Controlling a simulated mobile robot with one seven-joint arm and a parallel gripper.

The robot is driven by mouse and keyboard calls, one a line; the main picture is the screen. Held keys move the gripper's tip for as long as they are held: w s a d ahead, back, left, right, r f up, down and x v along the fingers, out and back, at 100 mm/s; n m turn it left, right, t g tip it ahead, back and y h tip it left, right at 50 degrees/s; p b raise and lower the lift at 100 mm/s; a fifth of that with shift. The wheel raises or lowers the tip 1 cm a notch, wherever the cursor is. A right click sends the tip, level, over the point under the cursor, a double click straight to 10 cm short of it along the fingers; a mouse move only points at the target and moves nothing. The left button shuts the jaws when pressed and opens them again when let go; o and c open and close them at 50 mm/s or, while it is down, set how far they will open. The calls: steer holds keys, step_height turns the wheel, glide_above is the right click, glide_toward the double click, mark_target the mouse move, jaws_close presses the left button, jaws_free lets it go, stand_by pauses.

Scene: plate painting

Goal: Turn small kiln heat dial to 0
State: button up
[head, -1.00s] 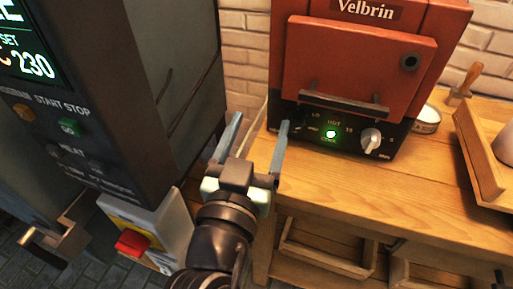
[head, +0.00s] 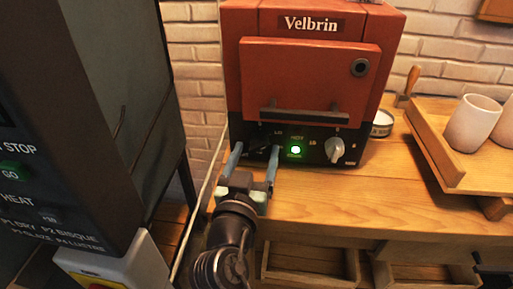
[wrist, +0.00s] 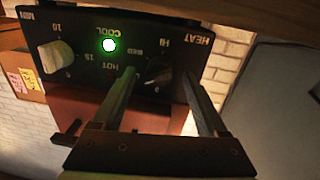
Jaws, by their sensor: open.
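The small red kiln (head: 310,60) stands on the wooden bench, with a black control panel low on its front. Its heat dial is a dark knob at the panel's left end in the head view; in the wrist view, which is upside down, the dial (wrist: 158,75) sits under the HEAT label. A pale line crosses the knob, but I cannot tell which mark it points at. My gripper (head: 254,152) is open in front of the panel. In the wrist view its fingers (wrist: 160,88) stand on either side of the dial; contact is not clear.
A green lamp (head: 295,150) glows mid-panel, and a pale timer knob (head: 335,149) is right of it. The kiln door handle (head: 300,116) juts out above the panel. A large dark kiln (head: 85,130) stands at left. A tray (head: 440,160) with cups is at right.

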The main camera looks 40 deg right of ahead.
steer(key=shift+w+d, duration=0.4)
steer(key=shift+d, duration=0.2)
jaws_close()
